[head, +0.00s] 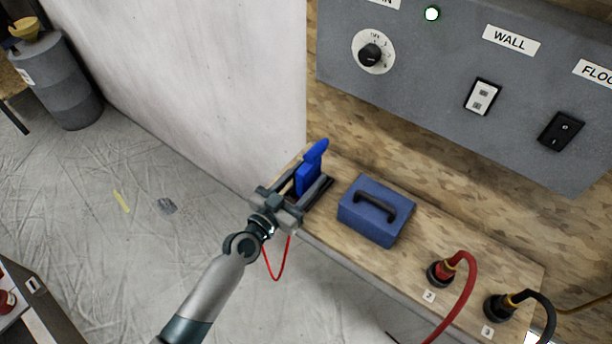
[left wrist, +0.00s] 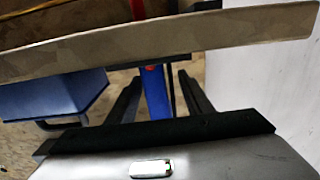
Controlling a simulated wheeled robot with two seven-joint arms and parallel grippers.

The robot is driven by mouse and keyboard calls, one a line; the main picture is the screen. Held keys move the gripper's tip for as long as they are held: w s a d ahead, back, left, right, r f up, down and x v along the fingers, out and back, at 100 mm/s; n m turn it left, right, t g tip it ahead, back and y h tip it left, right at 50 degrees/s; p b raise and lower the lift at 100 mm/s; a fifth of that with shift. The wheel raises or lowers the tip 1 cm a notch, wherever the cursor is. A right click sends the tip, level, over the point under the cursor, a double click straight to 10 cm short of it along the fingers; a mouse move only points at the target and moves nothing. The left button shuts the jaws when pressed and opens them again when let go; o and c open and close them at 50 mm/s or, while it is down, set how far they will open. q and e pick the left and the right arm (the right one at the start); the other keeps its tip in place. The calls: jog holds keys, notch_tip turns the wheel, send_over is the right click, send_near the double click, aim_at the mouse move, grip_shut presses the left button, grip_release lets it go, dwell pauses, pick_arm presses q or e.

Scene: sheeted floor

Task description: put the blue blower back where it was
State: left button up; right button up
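The blue blower (head: 309,168) stands upright at the left end of the wooden shelf (head: 412,235), close to the pale wall. My left gripper (head: 300,187) reaches it from the front, with one finger on each side. In the left wrist view the blower (left wrist: 155,92) shows between the two dark fingers (left wrist: 160,97), with gaps beside it, so the gripper looks open around it. The blower's lower part is partly hidden by the gripper. A red cord (head: 278,275) hangs in a loop below the gripper. My right gripper is not in view.
A blue box with a dark handle (head: 375,212) sits on the shelf just right of the gripper. Red (head: 441,272) and black (head: 498,306) plugged cables stand farther right. A grey switch panel (head: 430,70) hangs above. Sheeted floor (head: 130,250) lies open to the left.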

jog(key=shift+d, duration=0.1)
pick_arm(q)
jog(key=shift+r, duration=0.2)
jog(key=shift+s+a, duration=0.1)
jog(key=shift+s, duration=0.05)
jog(key=b+v, duration=0.1)
jog(key=v, duration=0.6)
jog(key=shift+f, duration=0.15)
jog(key=shift+r+b+v, duration=0.2)
jog(key=shift+b+v, duration=0.3)
jog(key=shift+v, duration=1.8)
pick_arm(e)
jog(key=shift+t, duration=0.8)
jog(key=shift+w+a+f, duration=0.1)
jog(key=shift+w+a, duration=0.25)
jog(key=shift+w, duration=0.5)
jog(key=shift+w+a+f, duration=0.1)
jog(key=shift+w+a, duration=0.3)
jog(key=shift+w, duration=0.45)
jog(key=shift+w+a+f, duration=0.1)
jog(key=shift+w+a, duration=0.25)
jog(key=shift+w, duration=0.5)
